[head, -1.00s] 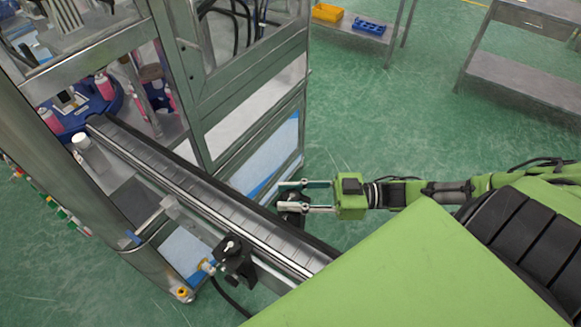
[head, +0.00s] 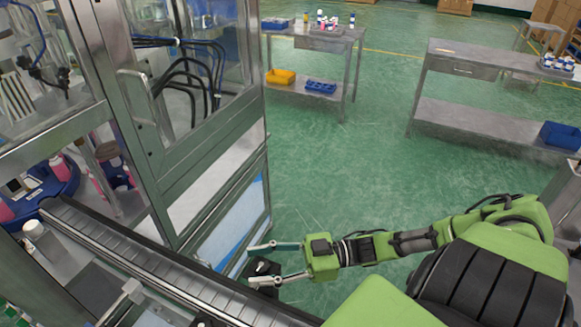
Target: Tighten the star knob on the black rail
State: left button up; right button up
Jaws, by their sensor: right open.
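My left gripper is out of the picture.
The conveyor belt (head: 130,247) runs from the machine's blue turntable (head: 42,190) toward the lower middle. The metal-framed cabinet (head: 215,165) stands close behind the rail. Green floor (head: 360,160) lies open behind my right arm. Steel tables (head: 480,60) stand farther back.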

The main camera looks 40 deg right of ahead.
jog(key=v, duration=1.1)
jog(key=shift+d, duration=0.4)
jog(key=shift+s, duration=0.15)
